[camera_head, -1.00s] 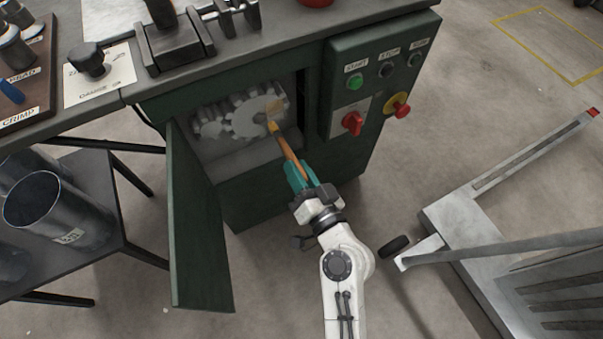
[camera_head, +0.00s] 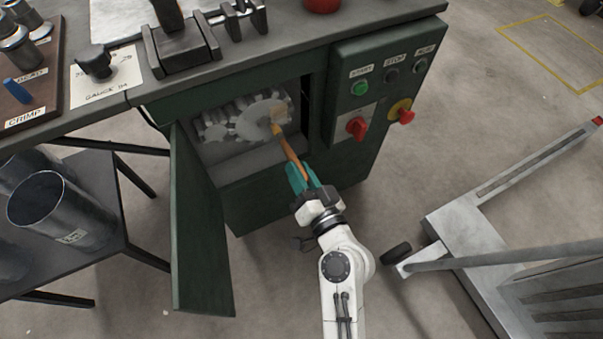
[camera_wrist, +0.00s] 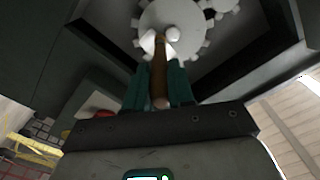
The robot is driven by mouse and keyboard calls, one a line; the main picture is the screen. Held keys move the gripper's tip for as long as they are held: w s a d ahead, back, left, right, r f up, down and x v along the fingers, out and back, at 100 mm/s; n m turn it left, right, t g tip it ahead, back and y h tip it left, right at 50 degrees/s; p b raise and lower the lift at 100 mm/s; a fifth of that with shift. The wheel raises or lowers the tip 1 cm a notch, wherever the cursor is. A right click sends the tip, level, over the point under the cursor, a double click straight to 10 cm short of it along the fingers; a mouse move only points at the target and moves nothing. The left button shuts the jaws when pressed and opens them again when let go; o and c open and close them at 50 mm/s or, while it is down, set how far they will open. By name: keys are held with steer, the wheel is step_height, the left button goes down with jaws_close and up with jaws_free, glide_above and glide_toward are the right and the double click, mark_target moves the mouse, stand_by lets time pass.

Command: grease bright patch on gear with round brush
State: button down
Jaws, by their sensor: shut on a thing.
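My gripper (camera_head: 304,180) is shut on the orange-brown handle of the round brush (camera_head: 288,150), which points up and into the open cabinet. In the wrist view the brush (camera_wrist: 160,80) runs from between the teal fingers (camera_wrist: 160,88) toward the gear. The large grey gear (camera_head: 257,120) sits inside the cabinet with smaller gears beside it; it also shows in the wrist view (camera_wrist: 185,18).
The green cabinet door (camera_head: 200,230) hangs open at left of the arm. The control panel (camera_head: 385,85) has a red knob (camera_head: 357,127) and a red-yellow stop button (camera_head: 402,112). A metal cart (camera_head: 480,220) stands at right. A shelf with metal cylinders (camera_head: 60,205) is at left.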

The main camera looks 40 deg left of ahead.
steer(key=shift+w+a, duration=0.2)
steer(key=shift+a, duration=0.4)
